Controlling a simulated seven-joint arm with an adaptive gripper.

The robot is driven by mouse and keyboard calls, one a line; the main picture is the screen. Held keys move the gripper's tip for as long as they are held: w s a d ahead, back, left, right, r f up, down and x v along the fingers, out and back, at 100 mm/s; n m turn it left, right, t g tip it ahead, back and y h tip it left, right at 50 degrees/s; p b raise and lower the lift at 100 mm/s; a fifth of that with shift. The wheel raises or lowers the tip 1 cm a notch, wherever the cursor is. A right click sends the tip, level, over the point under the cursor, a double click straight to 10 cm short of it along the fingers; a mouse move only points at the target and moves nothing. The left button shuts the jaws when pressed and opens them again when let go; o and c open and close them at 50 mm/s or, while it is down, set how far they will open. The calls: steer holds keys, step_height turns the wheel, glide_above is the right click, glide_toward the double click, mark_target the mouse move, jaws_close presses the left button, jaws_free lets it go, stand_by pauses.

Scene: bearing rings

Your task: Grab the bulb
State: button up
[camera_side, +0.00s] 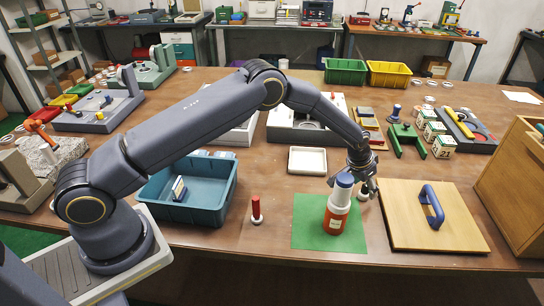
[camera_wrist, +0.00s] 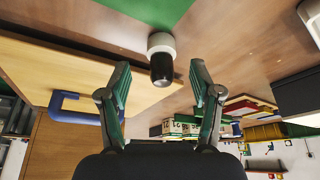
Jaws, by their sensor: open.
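A small upright piece with a black top and white base, apparently the bulb (camera_wrist: 161,62), stands on the table. In the side view the bulb (camera_side: 363,194) shows just right of the red bottle (camera_side: 337,213), partly hidden by my gripper (camera_side: 365,184). In the wrist view my gripper (camera_wrist: 160,67) is open, with one green-padded finger on each side of the bulb and visible gaps to both. I cannot tell how deep the bulb sits between the fingers.
The red bottle with white neck and blue cap stands on a green mat (camera_side: 311,230), close beside my gripper. A wooden board (camera_side: 400,230) with a blue handle (camera_side: 432,205) lies to the right. A red-topped piece (camera_side: 256,209) and a teal bin (camera_side: 190,207) are left.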

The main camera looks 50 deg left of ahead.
mark_target(364, 186)
steer(key=shift+x, duration=1.5)
steer(key=shift+a, duration=0.1)
jaws_close()
